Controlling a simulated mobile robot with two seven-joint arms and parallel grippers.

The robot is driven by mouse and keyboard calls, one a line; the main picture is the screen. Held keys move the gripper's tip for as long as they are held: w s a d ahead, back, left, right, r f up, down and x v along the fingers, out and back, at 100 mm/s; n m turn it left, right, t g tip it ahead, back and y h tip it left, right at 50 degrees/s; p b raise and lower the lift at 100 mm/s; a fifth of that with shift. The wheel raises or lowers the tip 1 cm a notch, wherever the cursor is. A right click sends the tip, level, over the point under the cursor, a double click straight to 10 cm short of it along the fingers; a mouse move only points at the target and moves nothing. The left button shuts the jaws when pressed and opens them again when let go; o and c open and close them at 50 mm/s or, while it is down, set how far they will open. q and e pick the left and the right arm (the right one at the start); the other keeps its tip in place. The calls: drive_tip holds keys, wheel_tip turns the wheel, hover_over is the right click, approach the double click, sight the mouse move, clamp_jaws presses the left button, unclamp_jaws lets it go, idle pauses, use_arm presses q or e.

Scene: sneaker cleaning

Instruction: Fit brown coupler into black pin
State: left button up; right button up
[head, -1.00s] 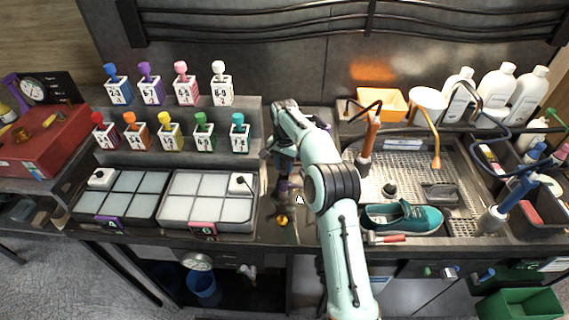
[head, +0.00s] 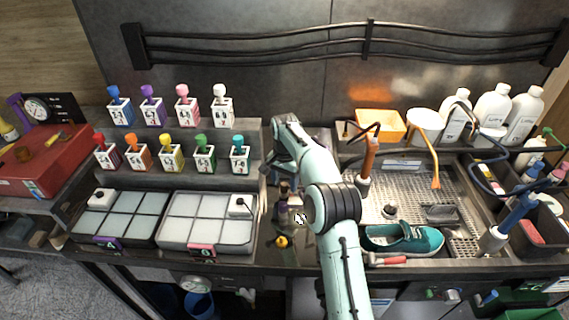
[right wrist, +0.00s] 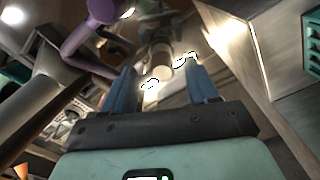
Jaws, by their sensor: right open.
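A small upright brown piece (head: 284,188), which looks like the brown coupler, stands on the counter with a purple part (head: 283,206) below it. I cannot make out the black pin or whether the brown piece is fitted on it. My right gripper (head: 271,176) is just left of and behind the brown piece, partly hidden by my own wrist. In the right wrist view its blue fingers (right wrist: 164,74) are apart, with a pale round part beyond them that I cannot identify. My left gripper is not in view.
A yellow-orange knob (head: 282,241) lies near the counter's front edge. Two white-celled trays (head: 208,222) are at left, below shelves of numbered bottles. A teal sneaker (head: 405,238) lies right of my arm by the metal grate (head: 400,185). The counter strip between is narrow.

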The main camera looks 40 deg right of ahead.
sight(284, 184)
wheel_tip(284, 184, up, 10)
drive_tip(key=shift+w, duration=0.15)
idle(0.7)
